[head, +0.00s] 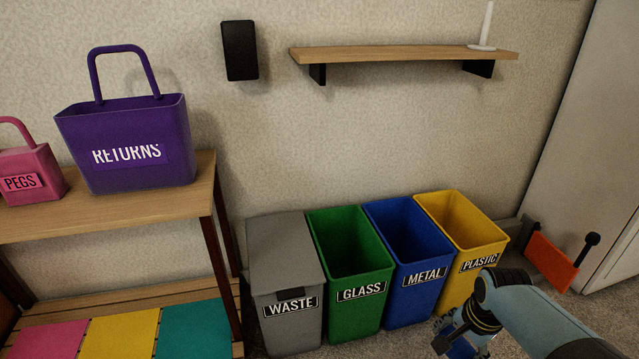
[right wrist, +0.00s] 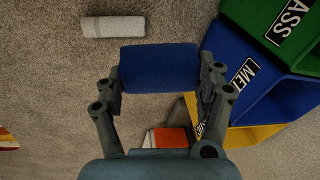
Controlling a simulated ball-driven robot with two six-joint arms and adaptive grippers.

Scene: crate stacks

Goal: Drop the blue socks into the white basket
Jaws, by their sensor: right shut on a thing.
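The rolled blue socks (right wrist: 158,68) are in the right wrist view, a dark blue ribbed bundle lying across between the two fingers. My right gripper (right wrist: 161,82) is shut on them, one finger at each end. In the head view my right gripper (head: 466,328) is low, in front of the blue and yellow bins, with a bit of blue showing by its fingers. The carpet shows beyond the socks in the wrist view. No white basket shows in either view. My left gripper is not in view.
Bins stand along the wall: grey lidded WASTE (head: 290,313), green GLASS (head: 362,312), blue METAL (head: 424,292), yellow PLASTIC (head: 480,247). A purple RETURNS basket (head: 125,175) and pink PEGS basket (head: 45,188) stand on a shelf unit.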

